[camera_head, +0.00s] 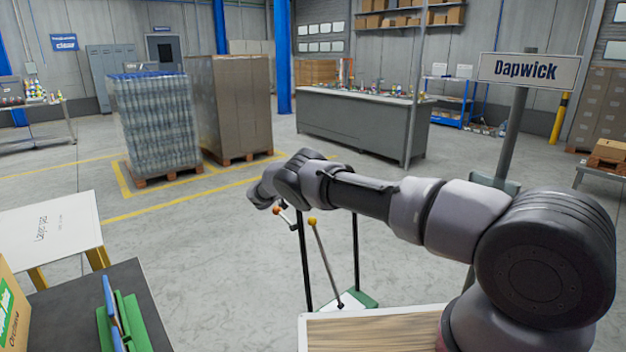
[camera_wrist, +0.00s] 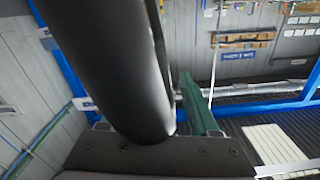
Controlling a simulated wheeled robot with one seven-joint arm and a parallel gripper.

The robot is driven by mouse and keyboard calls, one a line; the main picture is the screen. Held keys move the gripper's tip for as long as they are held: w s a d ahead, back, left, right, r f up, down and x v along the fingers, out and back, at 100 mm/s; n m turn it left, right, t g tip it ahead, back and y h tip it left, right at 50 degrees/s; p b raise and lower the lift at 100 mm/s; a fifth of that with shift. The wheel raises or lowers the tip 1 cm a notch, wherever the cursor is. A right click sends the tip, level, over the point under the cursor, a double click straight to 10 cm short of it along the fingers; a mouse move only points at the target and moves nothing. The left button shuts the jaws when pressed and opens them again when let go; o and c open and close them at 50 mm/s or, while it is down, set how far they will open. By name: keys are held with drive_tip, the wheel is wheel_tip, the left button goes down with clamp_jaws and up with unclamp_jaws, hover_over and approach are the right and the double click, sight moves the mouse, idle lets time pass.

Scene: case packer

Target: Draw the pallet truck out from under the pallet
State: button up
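Two loaded wooden pallets stand on the floor in the head view. One pallet (camera_head: 168,177) carries wrapped bottles (camera_head: 156,125); the other (camera_head: 243,158) carries a tall brown carton stack (camera_head: 232,105). I cannot make out a pallet truck under either one. My gripper (camera_head: 262,196) is at the end of my outstretched arm, well short of the pallets in the picture; its fingers are hidden. In the wrist view a thick black cylinder (camera_wrist: 108,65) fills the middle above a dark plate; I cannot tell what it is or whether it is gripped.
A stand with black posts and ball-topped levers (camera_head: 325,258) on a green base (camera_head: 362,299) is just below my arm. Tables crowd the lower left.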

drive_tip(key=v, duration=1)
drive_tip(key=shift+s+a, duration=0.25)
drive_tip(key=shift+a, duration=0.05)
